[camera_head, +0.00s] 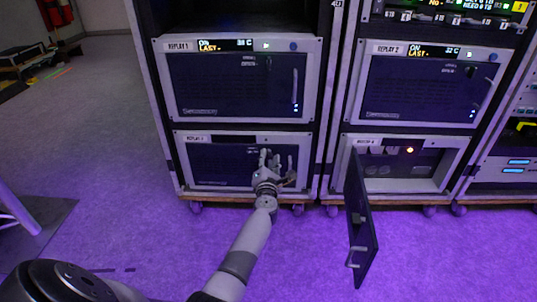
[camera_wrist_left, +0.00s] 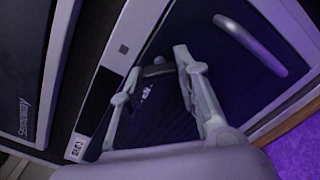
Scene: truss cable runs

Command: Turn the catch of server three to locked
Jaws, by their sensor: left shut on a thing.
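Server three (camera_head: 215,165) is the lower left unit in the head view; its label is small and hard to read. Its dark door is closed. My left gripper (camera_head: 270,158) is at the right part of this door, shut on the catch. In the left wrist view the dark catch (camera_wrist_left: 157,70) lies between the two fingertips of my left gripper (camera_wrist_left: 152,75), on the door face. The fingers hide much of the catch, so its exact angle is hard to tell. The curved door handle (camera_wrist_left: 250,44) is beside it. My right gripper is not in view.
Replay 1 (camera_head: 225,85) is above and Replay 2 (camera_head: 415,88) is at upper right, both closed. The lower right unit's door (camera_head: 362,225) hangs open toward me, right of my left arm.

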